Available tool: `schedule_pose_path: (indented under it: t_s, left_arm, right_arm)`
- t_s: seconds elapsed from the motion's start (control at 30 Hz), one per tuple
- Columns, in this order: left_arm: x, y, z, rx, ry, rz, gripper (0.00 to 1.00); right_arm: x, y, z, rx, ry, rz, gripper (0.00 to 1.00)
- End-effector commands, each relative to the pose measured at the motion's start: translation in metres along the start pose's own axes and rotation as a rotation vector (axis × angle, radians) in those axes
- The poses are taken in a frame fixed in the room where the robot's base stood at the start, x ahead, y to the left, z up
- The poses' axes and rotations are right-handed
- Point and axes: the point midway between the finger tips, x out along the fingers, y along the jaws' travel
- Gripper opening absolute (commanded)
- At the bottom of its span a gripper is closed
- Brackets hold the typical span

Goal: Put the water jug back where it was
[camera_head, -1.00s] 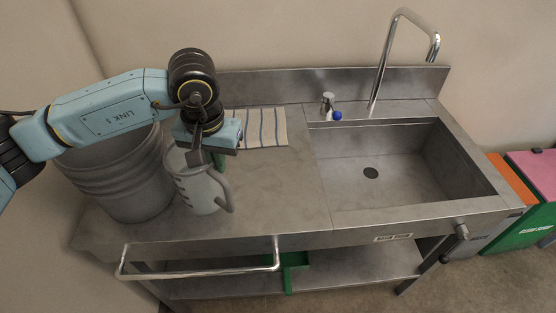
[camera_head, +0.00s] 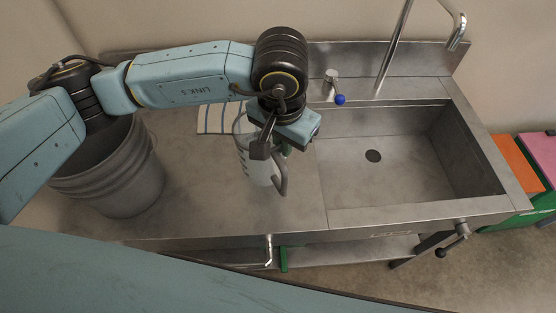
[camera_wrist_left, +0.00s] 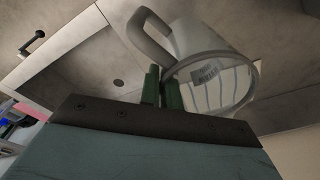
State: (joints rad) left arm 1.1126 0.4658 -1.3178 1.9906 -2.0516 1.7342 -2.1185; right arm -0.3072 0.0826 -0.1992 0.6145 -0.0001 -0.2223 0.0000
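The water jug (camera_head: 254,163) is clear, with dark marks on its side and a grey handle. It is upright over the steel counter, between the bucket and the sink. I cannot tell whether its base touches the counter. My left gripper (camera_head: 268,143) is above it, with its fingers at the jug's rim. In the left wrist view, the green fingers (camera_wrist_left: 162,90) are closed around the wall of the jug (camera_wrist_left: 203,45) beside its handle. The fingertips are partly hidden in the head view. My right gripper is not in view.
A grey bucket (camera_head: 118,175) stands at the counter's left end. A striped cloth (camera_head: 213,119) lies behind the jug. The sink (camera_head: 400,165) with its tap (camera_head: 395,45) is to the right and empty. The counter (camera_head: 200,190) is clear between bucket and jug.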

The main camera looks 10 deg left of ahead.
Motion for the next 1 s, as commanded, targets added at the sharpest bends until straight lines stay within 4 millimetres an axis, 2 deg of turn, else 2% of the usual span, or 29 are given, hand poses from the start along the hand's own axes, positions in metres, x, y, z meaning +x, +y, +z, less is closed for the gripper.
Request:
schedule_pose_path:
  t_s: [0.17, 0.47, 0.87, 1.0]
  left_arm:
    - [0.017, 0.0, 0.002, -0.001, 0.001, 0.001, 0.0]
    - [0.052, 0.002, 0.006, -0.002, -0.001, 0.001, 0.0]
    - [0.058, 0.002, 0.006, -0.001, 0.002, 0.0, 0.0]
    - [0.057, 0.002, 0.006, -0.001, 0.001, 0.0, 0.2]
  right_arm:
    - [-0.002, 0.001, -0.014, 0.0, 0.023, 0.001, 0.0]
    - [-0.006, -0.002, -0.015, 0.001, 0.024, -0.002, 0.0]
    - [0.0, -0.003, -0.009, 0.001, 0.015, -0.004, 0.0]
    - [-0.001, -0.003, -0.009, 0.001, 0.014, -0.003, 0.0]
